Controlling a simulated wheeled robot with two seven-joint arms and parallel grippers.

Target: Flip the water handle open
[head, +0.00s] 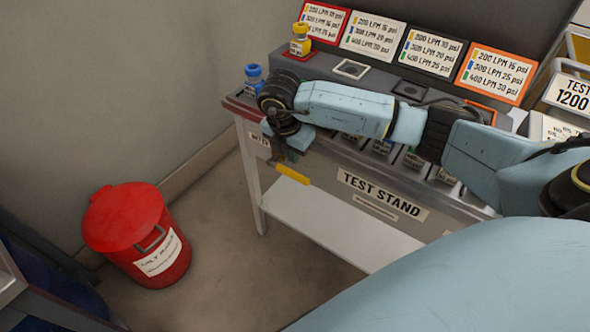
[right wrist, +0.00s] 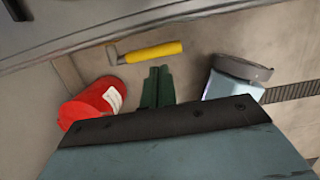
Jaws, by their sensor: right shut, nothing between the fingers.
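The water handle is a yellow lever (head: 292,174) at the left front of the grey test stand (head: 385,206), below the table top. It slants down to the right in the head view. In the right wrist view the yellow handle (right wrist: 153,52) lies nearly level, with a metal stem at its left end. My right gripper (head: 281,156) points down beside the stand's left corner, just above the handle. Its dark green fingers (right wrist: 158,86) are together and empty, with the tips a little short of the handle in the picture; contact is not visible. My left gripper is not in view.
A red bin (head: 130,232) stands on the floor at the left. A blue-topped pump (head: 254,77) and a yellow one (head: 301,38) stand on the stand near my right arm. Label boards line the back. A white shelf (head: 335,228) lies below.

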